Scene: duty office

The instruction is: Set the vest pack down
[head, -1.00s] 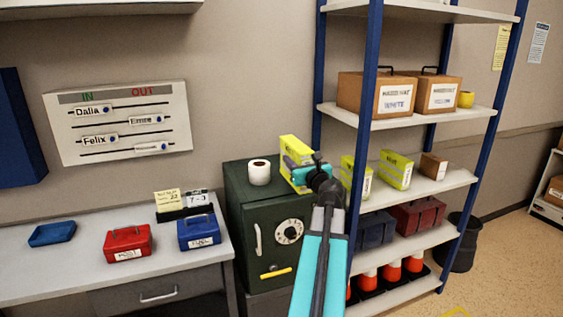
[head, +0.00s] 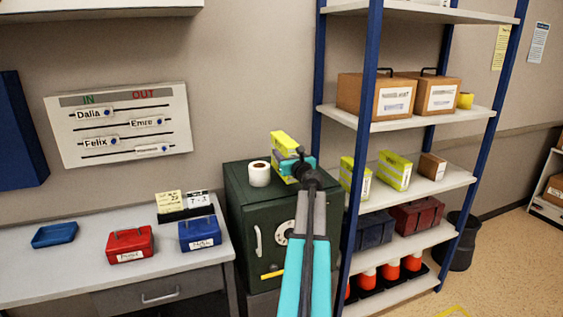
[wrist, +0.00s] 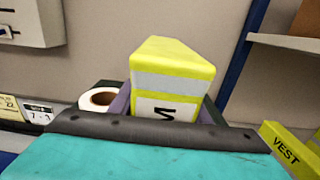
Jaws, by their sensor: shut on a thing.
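The vest pack (head: 283,146) is a yellow-green box with a pale band and a white label. My gripper (head: 298,168) is shut on it, above or at the top of the dark green safe (head: 262,214). In the wrist view the vest pack (wrist: 172,75) stands upright between the fingers, its label showing a dark letter. My arm and gripper hide its lower part in the head view, so I cannot tell whether its bottom touches the safe top.
A white paper roll (head: 259,174) stands on the safe, just left of the pack. The shelf unit (head: 416,190) at the right holds two more yellow-green packs (head: 394,170) and a small brown box (head: 432,166). A desk (head: 75,272) with cash boxes is at the left.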

